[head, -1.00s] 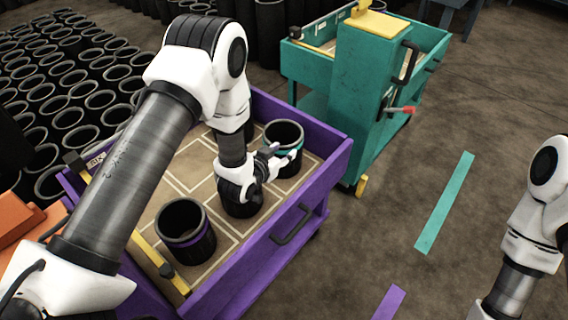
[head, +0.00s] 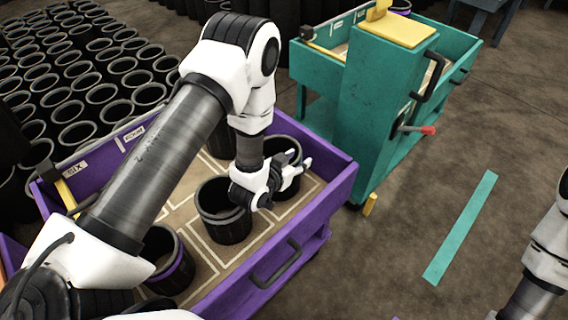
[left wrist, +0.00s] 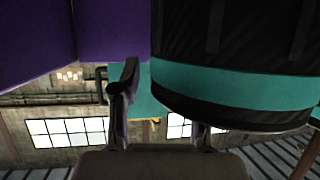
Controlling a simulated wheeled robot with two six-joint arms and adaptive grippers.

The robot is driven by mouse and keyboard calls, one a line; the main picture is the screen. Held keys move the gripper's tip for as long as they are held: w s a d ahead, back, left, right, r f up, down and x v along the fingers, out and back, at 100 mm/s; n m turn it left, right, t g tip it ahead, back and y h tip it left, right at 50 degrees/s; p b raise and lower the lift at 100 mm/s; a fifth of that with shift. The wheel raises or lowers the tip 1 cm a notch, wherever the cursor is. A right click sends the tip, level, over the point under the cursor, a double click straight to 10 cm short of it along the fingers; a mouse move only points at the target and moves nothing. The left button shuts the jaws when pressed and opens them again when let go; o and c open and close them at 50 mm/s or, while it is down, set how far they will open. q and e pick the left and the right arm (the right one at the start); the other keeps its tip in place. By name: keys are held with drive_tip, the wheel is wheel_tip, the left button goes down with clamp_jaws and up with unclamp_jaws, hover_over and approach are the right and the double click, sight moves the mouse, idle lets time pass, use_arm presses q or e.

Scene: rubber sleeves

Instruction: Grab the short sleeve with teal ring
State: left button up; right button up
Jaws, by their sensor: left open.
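The sleeve with the teal ring is a black tube at the right of the purple cart in the head view (head: 284,146), partly hidden by my left gripper. In the left wrist view the sleeve (left wrist: 235,82) is close up, its teal band near the rim. My left gripper (head: 288,179) is open at the near side of this sleeve. In the left wrist view one finger stands clear to the left of the sleeve; the other's tip is hidden behind the sleeve's rim. I cannot tell whether it is inside the sleeve. My right gripper is out of view.
A teal cart (head: 378,120) stands just beyond. Many grey-rimmed sleeves (head: 75,115) stand at left. Floor at right is open.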

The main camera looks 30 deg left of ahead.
use_arm(q)
drive_tip(key=shift+s+r, duration=0.3)
drive_tip(key=shift+c, duration=1.3)
drive_tip(key=c, duration=0.5)
clamp_jaws()
